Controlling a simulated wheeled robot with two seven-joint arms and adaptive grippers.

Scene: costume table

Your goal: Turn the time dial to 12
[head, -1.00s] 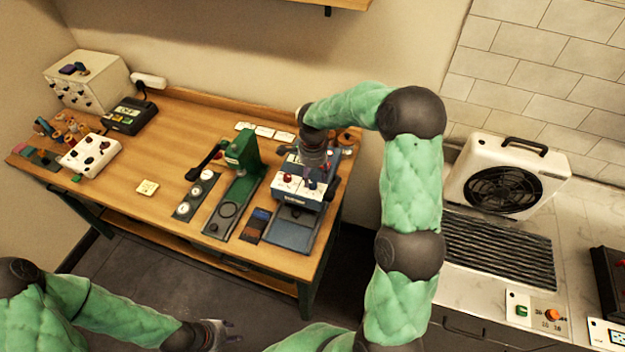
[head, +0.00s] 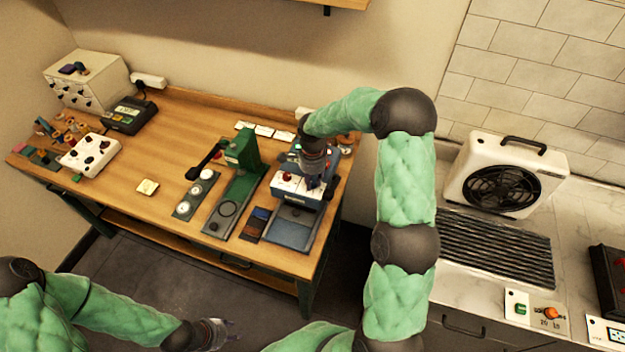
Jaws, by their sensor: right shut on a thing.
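A blue and white machine (head: 291,189) with a red knob (head: 287,176) on its white front stands at the right end of the wooden table. The time dial is too small to make out by its markings. My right gripper (head: 313,182) points down at the right side of the machine's white front, shut on a small part there that its fingers mostly hide. My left gripper (head: 226,334) is low in front of the table, away from everything on it; its fingers look spread, with nothing seen between them.
A green press (head: 241,160) with a black lever stands left of the machine. A white box with knobs (head: 90,154) and a dark device (head: 130,115) are farther left. A fan heater (head: 506,175) stands on the right counter. The table's middle is mostly clear.

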